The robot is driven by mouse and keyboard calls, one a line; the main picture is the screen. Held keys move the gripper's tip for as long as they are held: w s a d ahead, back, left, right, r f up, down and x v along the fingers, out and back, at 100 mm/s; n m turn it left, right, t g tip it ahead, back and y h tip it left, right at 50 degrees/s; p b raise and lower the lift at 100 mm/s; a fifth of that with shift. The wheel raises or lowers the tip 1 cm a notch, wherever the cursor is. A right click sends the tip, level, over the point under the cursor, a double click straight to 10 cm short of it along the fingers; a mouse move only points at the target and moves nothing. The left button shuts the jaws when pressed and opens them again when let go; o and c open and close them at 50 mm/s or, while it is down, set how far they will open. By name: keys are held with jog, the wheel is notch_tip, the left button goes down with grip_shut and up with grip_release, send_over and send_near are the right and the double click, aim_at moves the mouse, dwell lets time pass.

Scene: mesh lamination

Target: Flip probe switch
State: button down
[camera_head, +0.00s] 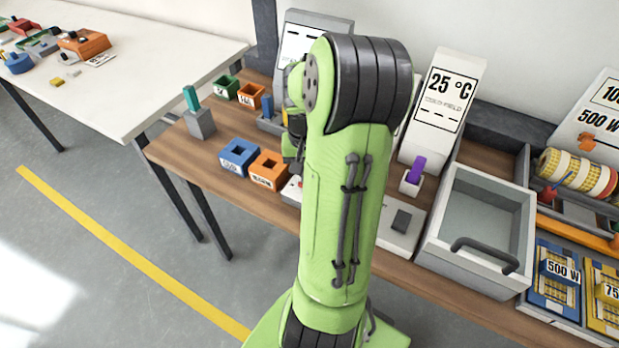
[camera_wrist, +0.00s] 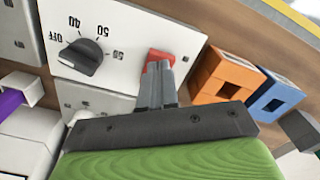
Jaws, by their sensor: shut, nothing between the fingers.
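A red switch (camera_wrist: 160,54) sits near the edge of a white panel (camera_wrist: 125,25) in the wrist view. No label naming it the probe switch can be read. My gripper (camera_wrist: 158,72) is shut and empty, its fingertips at the red switch and covering part of it. I cannot tell whether they touch it. A black dial (camera_wrist: 82,57) with marks OFF, 40, 50 and 60 is on the same panel. In the head view my green arm hides the gripper and most of this panel.
Orange (camera_head: 269,170) and blue (camera_head: 239,157) open boxes stand beside the panel. A purple piece (camera_head: 415,170) in a white holder and a grey tray with a handle (camera_head: 476,242) are right of my arm. A white table (camera_head: 150,62) stands at far left.

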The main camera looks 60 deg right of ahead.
jog(key=shift+f+b, duration=0.45)
jog(key=shift+f, duration=0.25)
notch_tip(320, 180, up, 7)
jog(key=p, duration=0.6)
jog(key=shift+r, duration=0.15)
dwell(0.6)
